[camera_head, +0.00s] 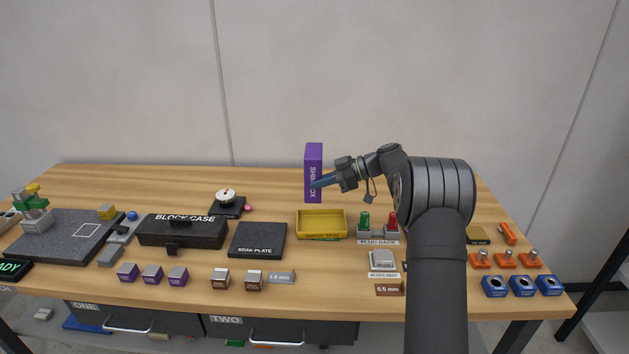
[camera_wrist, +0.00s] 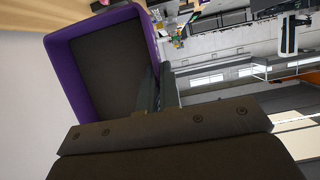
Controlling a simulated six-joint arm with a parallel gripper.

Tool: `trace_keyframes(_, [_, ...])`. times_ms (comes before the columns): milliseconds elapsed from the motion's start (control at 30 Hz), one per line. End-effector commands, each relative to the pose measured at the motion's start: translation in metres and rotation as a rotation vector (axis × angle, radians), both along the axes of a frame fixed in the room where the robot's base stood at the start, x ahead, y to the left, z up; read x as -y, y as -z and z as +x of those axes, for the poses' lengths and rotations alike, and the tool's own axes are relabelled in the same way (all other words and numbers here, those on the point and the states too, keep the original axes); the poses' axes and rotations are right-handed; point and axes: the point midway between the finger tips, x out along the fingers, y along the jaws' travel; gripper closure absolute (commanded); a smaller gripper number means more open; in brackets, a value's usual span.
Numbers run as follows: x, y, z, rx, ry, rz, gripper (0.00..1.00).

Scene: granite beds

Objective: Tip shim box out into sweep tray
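The purple shim box (camera_head: 313,160) is up in the air above the yellow sweep tray (camera_head: 300,224), turned on end with its lettering running vertically. My gripper (camera_head: 320,183) reaches it from the right and is shut on its side. In the wrist view, the fingers (camera_wrist: 158,90) pinch one wall of the shim box (camera_wrist: 57,75). Its open side faces that camera and its dark inside shows no loose pieces. The sweep tray stands on the bench, apart from the box; I see no clear contents in it.
A plug rack (camera_head: 378,240) with green and red plugs stands right of the tray. A dark soak plate (camera_head: 258,240) lies to its left, then the black block case (camera_head: 180,232). Small blocks line the front. The bench behind the tray is clear.

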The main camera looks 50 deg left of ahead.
Motion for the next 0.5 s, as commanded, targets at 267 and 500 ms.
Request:
trace_keyframes(267, [0.012,0.006,0.013,-0.222,0.003,0.214,1.00])
trace_keyframes(500, [0.019,0.007,0.019,-0.364,0.001,0.356,1.00])
